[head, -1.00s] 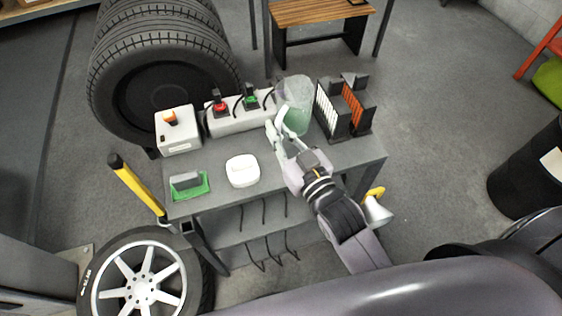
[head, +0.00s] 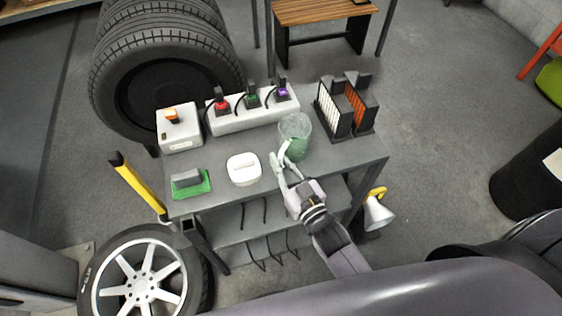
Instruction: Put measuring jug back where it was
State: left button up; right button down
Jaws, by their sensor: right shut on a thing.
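The measuring jug (head: 296,130) is clear with a green tint. It stands upright at the table (head: 345,154), in front of the right end of the white power strip; I cannot tell whether its base touches the tabletop. My right gripper (head: 283,158) is shut on the jug at its near left side, and its fingers hide a part of the jug. My left gripper is not in view.
Behind the jug is the power strip (head: 235,119) with red, green and purple plugs. Dark racks (head: 345,108) stand to the right. A white box (head: 180,130), a white lidded container (head: 243,169) and a green pad with a grey block (head: 190,184) are to the left.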

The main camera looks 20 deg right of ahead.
jog(key=c, duration=1.7)
grip_release()
jog(key=shift+f, duration=0.1)
jog(key=b+v, duration=0.2)
jog(key=v, duration=1)
